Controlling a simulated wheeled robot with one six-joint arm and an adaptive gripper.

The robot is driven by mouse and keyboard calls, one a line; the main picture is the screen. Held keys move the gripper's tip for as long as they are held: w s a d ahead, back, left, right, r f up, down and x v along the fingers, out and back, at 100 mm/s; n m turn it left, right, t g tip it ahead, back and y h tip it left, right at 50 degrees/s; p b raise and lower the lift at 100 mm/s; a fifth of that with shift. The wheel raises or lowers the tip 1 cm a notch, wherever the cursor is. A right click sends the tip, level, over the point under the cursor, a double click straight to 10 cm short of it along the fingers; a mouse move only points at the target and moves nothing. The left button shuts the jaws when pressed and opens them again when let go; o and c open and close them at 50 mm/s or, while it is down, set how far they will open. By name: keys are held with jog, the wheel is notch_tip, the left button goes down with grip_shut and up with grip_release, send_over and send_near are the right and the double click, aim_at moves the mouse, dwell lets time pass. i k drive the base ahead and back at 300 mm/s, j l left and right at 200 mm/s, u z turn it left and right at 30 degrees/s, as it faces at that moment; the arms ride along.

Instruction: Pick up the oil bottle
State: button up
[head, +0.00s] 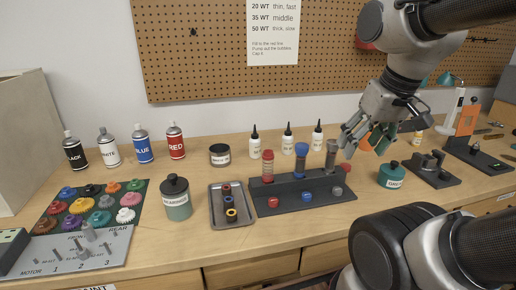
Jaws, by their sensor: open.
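Three small white oil bottles with black tips stand upright in a row at the back of the bench: a left one (254,148), a middle one (287,144) and a right one (317,140). Their labels are too small to read. My gripper (360,146) is open and points down to the left. In the picture it is just right of the right bottle and apart from it. I see nothing held in it. The fingers partly cover something orange and green behind them.
A dark rack (315,190) with red, blue and grey shock parts stands in front of the bottles. A black-lidded jar (220,155) is left of them. A teal jar (391,175) stands below my gripper. A metal tray (213,217) and four spray cans stand further left.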

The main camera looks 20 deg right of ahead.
aim_at(255, 144)
jog(key=l+u, duration=0.15)
jog(key=l, duration=0.25)
jog(key=k+l+u, duration=0.2)
jog(key=l, duration=0.2)
jog(key=l+u, duration=0.15)
jog(key=l, duration=0.25)
jog(key=k+l+u, duration=0.15)
jog(key=l, duration=0.2)
